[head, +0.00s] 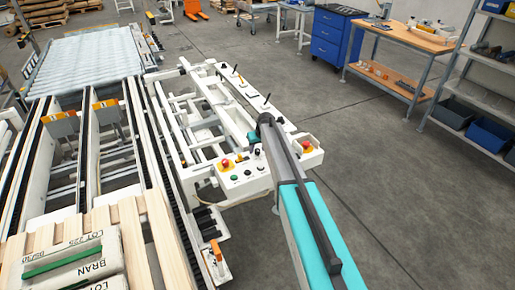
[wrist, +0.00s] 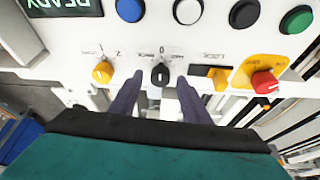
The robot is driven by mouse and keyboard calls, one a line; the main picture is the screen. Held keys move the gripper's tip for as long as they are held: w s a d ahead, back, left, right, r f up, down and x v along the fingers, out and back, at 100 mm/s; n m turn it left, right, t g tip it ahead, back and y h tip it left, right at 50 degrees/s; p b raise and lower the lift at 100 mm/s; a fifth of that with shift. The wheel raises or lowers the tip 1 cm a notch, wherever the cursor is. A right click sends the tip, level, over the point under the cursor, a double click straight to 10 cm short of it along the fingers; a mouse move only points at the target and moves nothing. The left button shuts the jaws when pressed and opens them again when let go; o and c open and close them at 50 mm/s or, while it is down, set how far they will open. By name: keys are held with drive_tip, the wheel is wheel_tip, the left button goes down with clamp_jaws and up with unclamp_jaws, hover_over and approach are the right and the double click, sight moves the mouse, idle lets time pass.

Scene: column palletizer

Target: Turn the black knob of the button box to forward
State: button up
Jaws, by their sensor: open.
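The button box (head: 241,188) stands at the front end of the white machine frame. Its face (wrist: 215,52) fills the top of the wrist view, with the lettering upside down. The black knob (wrist: 160,74) sits in the middle, below a 0 mark; its handle looks roughly in line with the 0. My gripper (wrist: 160,98) is open, with one dark finger on each side just below the knob in the picture. I cannot tell whether either finger touches it. In the head view, my arm largely hides the gripper.
A yellow knob (wrist: 102,72) is left of the black knob; a key switch (wrist: 211,72) and a red emergency stop (wrist: 264,82) are on its right. Blue, white, black and green buttons line the top beside a lit display (wrist: 62,7). Open floor (head: 400,170) lies right.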

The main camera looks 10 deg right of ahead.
drive_tip(key=shift+f, duration=0.1)
drive_tip(key=c, duration=1)
drive_tip(key=shift+c, duration=0.2)
drive_tip(key=shift+f+m+b, duration=0.1)
drive_tip(key=shift+m+b, duration=0.5)
drive_tip(key=shift+b, duration=0.1)
drive_tip(key=m+h+b, duration=0.1)
drive_tip(key=m+b, duration=0.2)
drive_tip(key=shift+a+m+h+b, duration=0.15)
drive_tip(key=shift+m+h+b, duration=0.15)
drive_tip(key=shift+h, duration=0.1)
drive_tip(key=shift+w+a+m+g+h+b, duration=0.15)
drive_tip(key=shift+m+h+b, duration=0.25)
drive_tip(key=shift+m+b, duration=0.6)
drive_tip(key=shift+s+d+m+g+h+b, duration=0.15)
drive_tip(key=shift+m+h+b, duration=0.25)
drive_tip(key=shift+m+b, duration=0.6)
drive_tip(key=shift+w+a+m, duration=0.1)
drive_tip(key=shift+m, duration=0.2)
